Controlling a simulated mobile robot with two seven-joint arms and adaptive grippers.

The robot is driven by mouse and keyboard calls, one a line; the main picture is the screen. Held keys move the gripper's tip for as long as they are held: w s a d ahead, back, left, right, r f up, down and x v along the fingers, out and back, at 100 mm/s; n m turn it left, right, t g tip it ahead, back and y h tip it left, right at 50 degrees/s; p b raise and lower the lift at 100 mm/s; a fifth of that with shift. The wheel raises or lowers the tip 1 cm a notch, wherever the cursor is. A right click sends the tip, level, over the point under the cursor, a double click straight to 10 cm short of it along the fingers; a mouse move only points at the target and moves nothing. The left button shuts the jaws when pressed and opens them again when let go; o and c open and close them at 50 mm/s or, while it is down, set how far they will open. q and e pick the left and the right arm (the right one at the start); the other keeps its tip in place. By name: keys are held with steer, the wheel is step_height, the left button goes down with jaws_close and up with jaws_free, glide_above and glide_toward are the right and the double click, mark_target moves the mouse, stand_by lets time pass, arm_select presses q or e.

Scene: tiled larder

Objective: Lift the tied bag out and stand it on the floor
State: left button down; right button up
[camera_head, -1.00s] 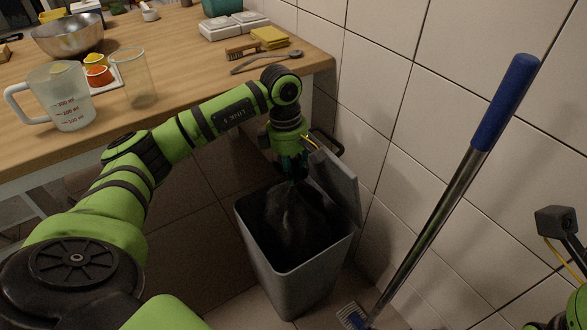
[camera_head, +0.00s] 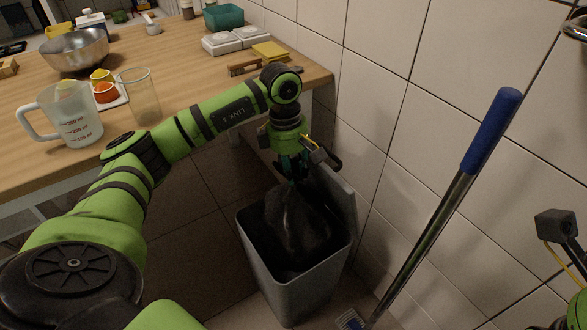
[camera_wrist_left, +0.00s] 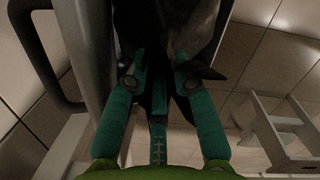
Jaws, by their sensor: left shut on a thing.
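The tied bag (camera_head: 293,222) is black and hangs upright, partly inside the grey bin (camera_head: 268,277). Its lower part is hidden by the bin's walls. My left gripper (camera_head: 292,180) is above the bin opening, shut on the top of the bag. In the left wrist view the dark bag (camera_wrist_left: 190,28) is beyond the teal fingers (camera_wrist_left: 162,85), with its dark tied end between them. The bin's lid (camera_head: 336,200) stands open on the right. My right gripper is not in view; only part of my right arm shows at the right edge.
A wooden worktop (camera_head: 180,60) holds a measuring jug (camera_head: 72,113), a glass (camera_head: 140,95) and a metal bowl (camera_head: 76,50). A blue-handled broom (camera_head: 450,185) leans right of the bin by the tiled wall. Tiled floor shows left of the bin (camera_head: 190,245).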

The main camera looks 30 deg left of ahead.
arm_select(q)
steer(key=shift+r+p, duration=1.9)
steer(key=shift+r, duration=0.8)
steer(key=shift+w, duration=0.1)
steer(key=shift+r+p, duration=1.9)
steer(key=shift+r, duration=0.6)
step_height(320, 180, up, 5)
steer(key=p, duration=0.3)
steer(key=shift+p, duration=0.4)
